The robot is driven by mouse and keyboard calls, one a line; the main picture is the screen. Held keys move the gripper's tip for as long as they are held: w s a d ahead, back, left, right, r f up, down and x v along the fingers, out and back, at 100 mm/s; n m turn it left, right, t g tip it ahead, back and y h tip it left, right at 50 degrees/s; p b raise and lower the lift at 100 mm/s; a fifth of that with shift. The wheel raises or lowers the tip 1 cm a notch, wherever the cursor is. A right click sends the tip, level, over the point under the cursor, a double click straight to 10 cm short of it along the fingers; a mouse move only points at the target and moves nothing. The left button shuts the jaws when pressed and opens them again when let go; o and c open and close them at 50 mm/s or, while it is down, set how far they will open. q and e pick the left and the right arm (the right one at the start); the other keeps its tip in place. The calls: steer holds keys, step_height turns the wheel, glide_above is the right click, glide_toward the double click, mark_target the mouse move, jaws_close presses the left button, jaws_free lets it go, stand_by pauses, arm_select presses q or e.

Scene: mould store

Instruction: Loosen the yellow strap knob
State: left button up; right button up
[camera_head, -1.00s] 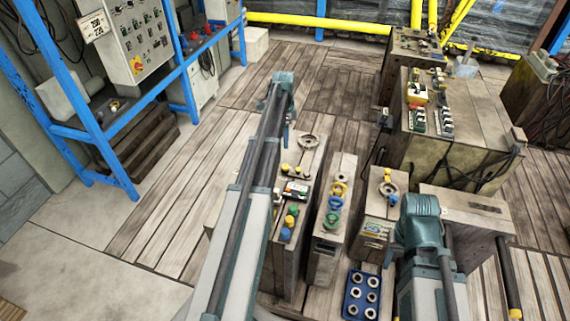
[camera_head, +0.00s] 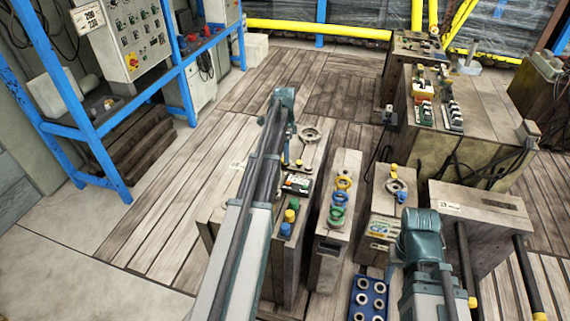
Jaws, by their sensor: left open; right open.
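A yellow knob (camera_head: 291,216) stands beside a blue knob (camera_head: 285,229) on the near part of the left block (camera_head: 314,210). A yellow ring (camera_head: 344,183) sits above a blue and a green ring on the middle block (camera_head: 328,240). I cannot tell which yellow part is the strap knob. My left gripper (camera_head: 287,160) points down over the far part of the left block, apart from the yellow knob; it is open, its fingertips small and partly hidden. My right arm reaches in over the lower right; its gripper is hidden.
A third block (camera_head: 377,217) carries a grey handwheel (camera_head: 396,186). A blue tray (camera_head: 368,300) with several metal rings lies in front. A larger bench (camera_head: 470,150) stands at the back right. A blue-framed rack (camera_head: 100,170) is at the left, with free plank floor between.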

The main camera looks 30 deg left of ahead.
arm_select(q)
step_height(320, 180, down, 2)
steer(key=shift+f+b, duration=0.1)
steer(key=shift+b, duration=0.55)
jaws_close()
